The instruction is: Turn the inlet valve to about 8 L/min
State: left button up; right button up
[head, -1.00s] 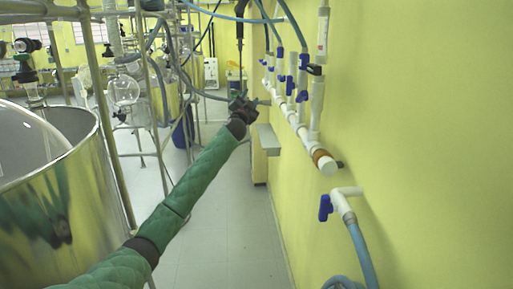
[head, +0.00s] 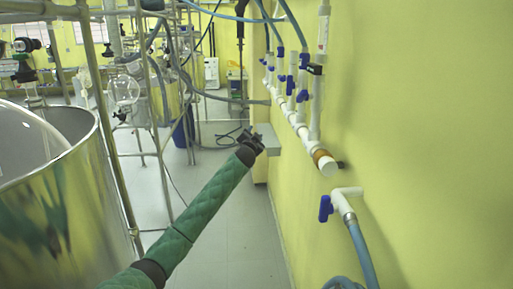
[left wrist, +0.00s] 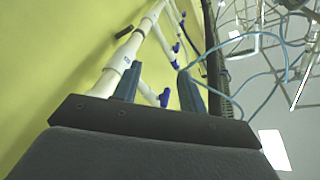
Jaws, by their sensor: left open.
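Several blue-handled valves sit along a white pipe manifold (head: 302,130) on the yellow wall. I cannot tell which is the inlet valve, and no flow reading is legible. My left gripper (head: 262,141) is open and empty, left of the manifold and apart from it. In the left wrist view, white pipe and a blue handle (left wrist: 165,97) show behind the open fingers (left wrist: 158,72). My right gripper is not in view.
A large shiny metal vessel (head: 75,200) stands at the left, beside metal frame poles (head: 110,150). Blue hoses (head: 363,255) hang from the wall fittings. A grey ledge (head: 268,139) is behind my left gripper. The floor aisle in the middle is clear.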

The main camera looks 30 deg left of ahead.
pick_arm(q)
jog(key=shift+g, duration=0.6)
jog(key=shift+s+d+f, duration=0.1)
jog(key=shift+d+f, duration=0.15)
jog(key=shift+f, duration=1.1)
jog(key=shift+d+f, duration=0.2)
jog(key=shift+f, duration=1.15)
